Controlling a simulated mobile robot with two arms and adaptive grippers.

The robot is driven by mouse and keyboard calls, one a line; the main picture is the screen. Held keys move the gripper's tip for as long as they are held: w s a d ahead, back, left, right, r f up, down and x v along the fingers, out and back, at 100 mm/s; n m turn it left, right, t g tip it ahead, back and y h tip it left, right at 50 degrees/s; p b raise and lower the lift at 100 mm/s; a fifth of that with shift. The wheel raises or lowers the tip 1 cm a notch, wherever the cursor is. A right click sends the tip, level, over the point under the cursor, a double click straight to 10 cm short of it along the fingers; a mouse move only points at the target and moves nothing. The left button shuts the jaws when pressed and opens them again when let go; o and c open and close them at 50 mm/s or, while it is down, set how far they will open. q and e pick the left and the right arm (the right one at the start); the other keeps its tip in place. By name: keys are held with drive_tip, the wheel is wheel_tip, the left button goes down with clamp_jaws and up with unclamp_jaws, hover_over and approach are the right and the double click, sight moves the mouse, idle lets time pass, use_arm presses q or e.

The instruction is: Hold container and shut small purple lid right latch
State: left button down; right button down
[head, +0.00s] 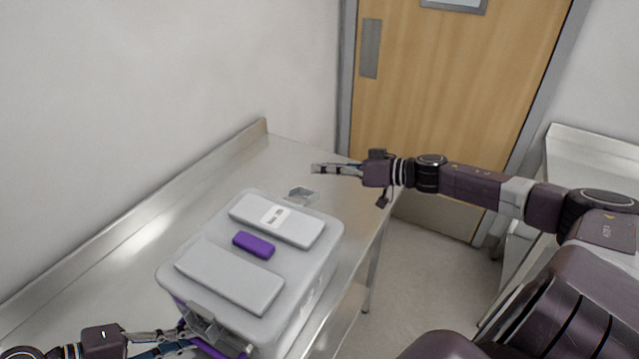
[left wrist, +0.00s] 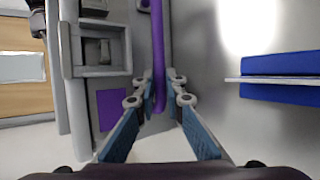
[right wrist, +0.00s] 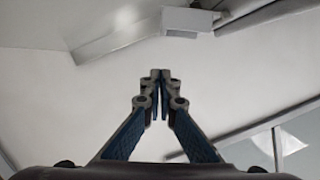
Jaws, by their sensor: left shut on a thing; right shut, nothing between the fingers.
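A grey container (head: 325,262) with a pale grey lid stands on the steel counter. A small purple piece (head: 253,244) sits in the middle of the lid. A grey latch (head: 301,196) sticks outward from the container's far end. Another latch (head: 203,328) is at the near end; it also shows in the left wrist view (left wrist: 97,52). My left gripper (head: 182,338) is shut on the purple handle (left wrist: 158,45) at the near end. My right gripper (head: 316,169) is shut and empty, above the counter just beyond the far latch, apart from it.
The steel counter (head: 270,160) has a raised back edge along the wall and is clear beyond the container. A wooden door (head: 450,110) is behind. Another counter (head: 595,155) stands at the right, with open floor between.

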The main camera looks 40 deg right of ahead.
sight(302, 196)
use_arm(q)
drive_tip(key=shift+f, duration=0.1)
use_arm(e)
drive_tip(key=shift+s+a+f, duration=0.1)
drive_tip(key=shift+a+f, duration=0.15)
drive_tip(key=shift+f, duration=0.35)
drive_tip(key=shift+s+a+f, duration=0.15)
drive_tip(key=shift+a+f, duration=0.05)
drive_tip(key=shift+f, duration=0.45)
drive_tip(key=shift+s+a+f, duration=0.1)
drive_tip(key=shift+a+f, duration=0.15)
drive_tip(key=shift+f, duration=0.35)
drive_tip(key=shift+f, duration=0.15)
